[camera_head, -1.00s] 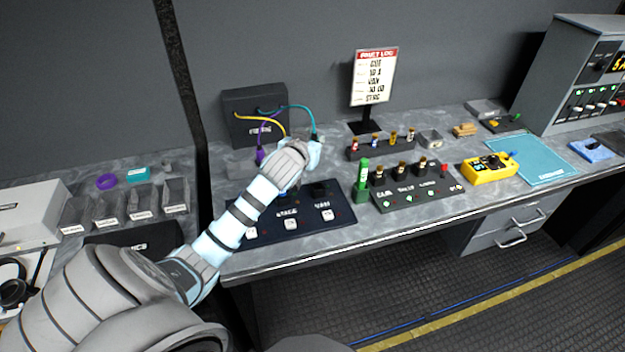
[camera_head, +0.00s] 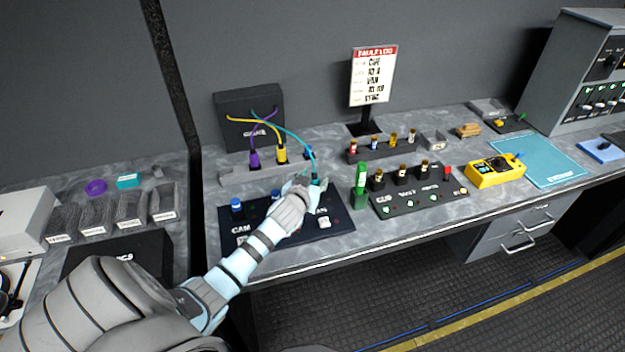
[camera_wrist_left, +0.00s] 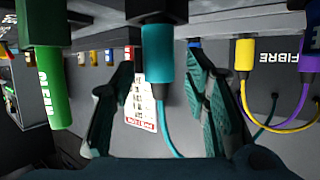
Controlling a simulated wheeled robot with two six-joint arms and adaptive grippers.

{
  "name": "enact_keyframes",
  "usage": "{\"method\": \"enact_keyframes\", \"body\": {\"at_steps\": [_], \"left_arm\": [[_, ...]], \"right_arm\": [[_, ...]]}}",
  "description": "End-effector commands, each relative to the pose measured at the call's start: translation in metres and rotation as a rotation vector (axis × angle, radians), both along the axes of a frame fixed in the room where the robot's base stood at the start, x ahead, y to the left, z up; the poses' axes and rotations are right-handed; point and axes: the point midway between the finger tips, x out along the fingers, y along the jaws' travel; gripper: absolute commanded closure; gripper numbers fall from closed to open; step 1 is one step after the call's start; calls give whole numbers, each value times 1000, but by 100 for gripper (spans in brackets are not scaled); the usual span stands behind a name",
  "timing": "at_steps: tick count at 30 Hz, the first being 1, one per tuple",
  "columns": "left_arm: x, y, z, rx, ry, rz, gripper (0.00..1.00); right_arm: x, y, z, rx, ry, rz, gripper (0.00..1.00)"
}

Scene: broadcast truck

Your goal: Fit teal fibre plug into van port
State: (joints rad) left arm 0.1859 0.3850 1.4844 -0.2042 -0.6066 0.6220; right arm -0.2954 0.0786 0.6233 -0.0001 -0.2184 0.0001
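The teal fibre plug (camera_head: 316,181) stands upright at the VAN end of the dark panel (camera_head: 338,226), its teal cable arching back to the fibre box (camera_head: 236,104). In the left wrist view, which looks upside down, the teal plug (camera_wrist_left: 158,52) meets a dark block (camera_wrist_left: 155,10), apparently the van port. My left gripper (camera_head: 302,184) is around the plug. Its fingers (camera_wrist_left: 160,95) stand apart with a visible gap on each side of the plug. The arm hides part of the panel and the port in the head view. My right gripper is out of view.
Purple (camera_head: 255,160) and yellow (camera_head: 282,153) plugs stand in a grey rail behind the panel. Blue-topped ports (camera_head: 237,207) sit at the panel's left.

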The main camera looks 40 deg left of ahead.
Motion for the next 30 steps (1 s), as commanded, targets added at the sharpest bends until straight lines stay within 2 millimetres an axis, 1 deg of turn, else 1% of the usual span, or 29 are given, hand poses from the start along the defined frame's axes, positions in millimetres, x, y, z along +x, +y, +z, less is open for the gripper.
{"method": "enact_keyframes", "body": {"at_steps": [5,8,11,18,21,24,30], "left_arm": [[0,-1,2,1,-2,-2,58],[-7,-4,6,2,-2,-3,58],[-23,-11,14,3,-2,-4,58],[-79,-33,40,1,-4,-3,58],[-94,-39,46,1,-3,-2,58],[-101,-41,49,0,-4,-1,58],[-102,-41,49,0,-4,-1,58]], "right_arm": [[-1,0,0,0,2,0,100],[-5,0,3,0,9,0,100],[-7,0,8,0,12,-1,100],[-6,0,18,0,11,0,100],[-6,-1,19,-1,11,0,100],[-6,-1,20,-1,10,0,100],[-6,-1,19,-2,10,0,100]]}}
